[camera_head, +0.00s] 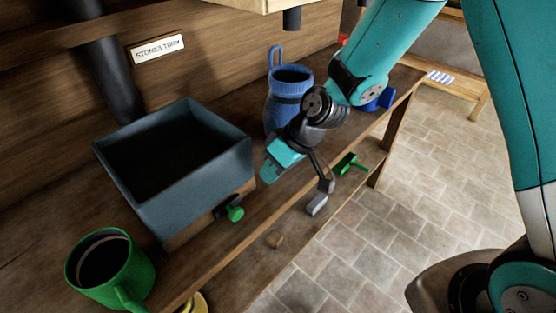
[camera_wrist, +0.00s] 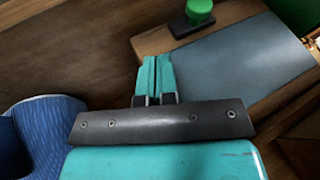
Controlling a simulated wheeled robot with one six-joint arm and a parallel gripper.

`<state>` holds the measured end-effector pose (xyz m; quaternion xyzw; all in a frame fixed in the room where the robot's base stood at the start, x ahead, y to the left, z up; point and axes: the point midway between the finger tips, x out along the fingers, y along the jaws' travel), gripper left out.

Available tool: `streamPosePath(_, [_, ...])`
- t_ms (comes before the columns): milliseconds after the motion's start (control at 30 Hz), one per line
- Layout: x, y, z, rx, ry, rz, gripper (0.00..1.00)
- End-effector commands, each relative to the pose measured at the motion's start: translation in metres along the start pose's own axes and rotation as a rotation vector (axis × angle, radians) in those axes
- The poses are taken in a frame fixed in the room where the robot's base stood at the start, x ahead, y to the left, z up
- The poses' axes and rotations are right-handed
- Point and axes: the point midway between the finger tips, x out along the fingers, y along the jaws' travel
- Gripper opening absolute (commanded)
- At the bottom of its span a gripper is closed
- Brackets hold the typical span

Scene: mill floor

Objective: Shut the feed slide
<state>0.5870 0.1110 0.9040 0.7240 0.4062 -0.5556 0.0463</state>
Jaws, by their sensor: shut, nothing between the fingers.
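The feed slide shows as a green knob (camera_head: 235,213) on a dark fitting low on the front of a blue-grey open-topped hopper (camera_head: 205,185). In the wrist view, the green knob (camera_wrist: 200,10) is at the top, beside the hopper's grey wall (camera_wrist: 245,62). I cannot tell how far the slide is drawn out. My gripper (camera_head: 268,174) is shut and empty, just right of the hopper and above the bench. Its teal fingertips (camera_wrist: 154,62) are together in the wrist view, apart from the knob.
A blue jug (camera_head: 285,108) stands right of the hopper, behind my gripper. A green mug (camera_head: 135,272) is at the front left. A sign (camera_head: 157,48) hangs on the wooden wall.

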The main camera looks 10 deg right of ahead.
Motion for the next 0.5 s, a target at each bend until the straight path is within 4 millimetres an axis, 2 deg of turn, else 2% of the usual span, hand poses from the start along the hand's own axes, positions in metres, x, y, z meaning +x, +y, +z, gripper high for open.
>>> streamPosePath(33, [0.012,-0.001,0.001,0.000,-0.006,-0.003,0.00])
streamPosePath(200, [0.046,-0.001,0.001,0.000,-0.004,-0.002,0.00])
streamPosePath(300, [0.053,-0.017,0.001,-0.003,-0.003,-0.002,0.00])
streamPosePath(500, [0.065,-0.030,0.003,0.000,-0.002,-0.001,0.00])
